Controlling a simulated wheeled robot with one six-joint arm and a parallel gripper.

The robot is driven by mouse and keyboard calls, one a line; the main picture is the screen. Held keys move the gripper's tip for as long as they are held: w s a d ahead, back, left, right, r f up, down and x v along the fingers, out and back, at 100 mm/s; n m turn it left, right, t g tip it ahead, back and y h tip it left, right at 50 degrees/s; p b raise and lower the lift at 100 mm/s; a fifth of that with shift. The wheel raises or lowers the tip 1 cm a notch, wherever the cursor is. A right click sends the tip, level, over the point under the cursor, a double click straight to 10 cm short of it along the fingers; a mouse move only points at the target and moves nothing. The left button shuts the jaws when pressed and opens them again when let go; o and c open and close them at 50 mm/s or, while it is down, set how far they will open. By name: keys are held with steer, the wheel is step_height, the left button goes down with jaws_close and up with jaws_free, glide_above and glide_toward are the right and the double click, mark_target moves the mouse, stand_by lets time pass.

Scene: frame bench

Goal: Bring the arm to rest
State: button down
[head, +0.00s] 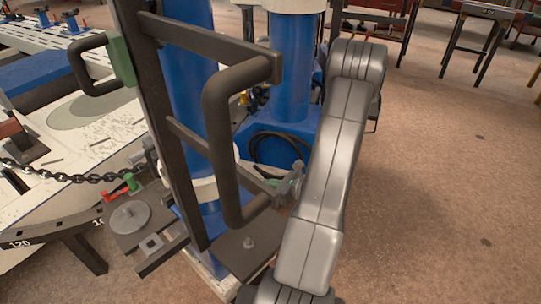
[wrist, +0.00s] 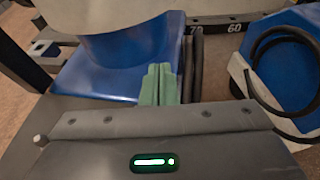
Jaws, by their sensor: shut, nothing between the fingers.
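My gripper (wrist: 158,86) shows in the wrist view as two pale green fingers pressed together, with nothing between them. It is in front of a blue surface (wrist: 110,70) and near a scale marked 70 and 60 (wrist: 218,28). In the head view my grey arm rises from the bottom centre to a bend at upper right. The far part of the arm is mostly hidden behind it, and I cannot make out the fingers clearly there.
A dark upright frame with a looped handle (head: 225,150) stands close left of my arm. Blue columns (head: 291,70) stand behind it. A chain (head: 60,175) and a white bench (head: 90,130) are at left. Coiled black cable (wrist: 275,60) hangs nearby.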

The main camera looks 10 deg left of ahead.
stand_by(0.3)
steer(key=x, duration=0.9)
steer(key=shift+a+f+b, duration=0.1)
steer(key=shift+a+b, duration=0.05)
steer(key=shift+b, duration=0.2)
steer(key=shift+w+a+r+p, duration=0.1)
steer(key=shift+a+r+p, duration=0.1)
steer(key=shift+r+p, duration=0.35)
steer(key=shift+w+a+r+p, duration=0.15)
steer(key=shift+r+p, duration=0.35)
steer(key=shift+p, duration=0.05)
steer(key=shift+d+r+p, duration=0.1)
steer(key=shift+r+p, duration=0.55)
steer(key=shift+r, duration=0.1)
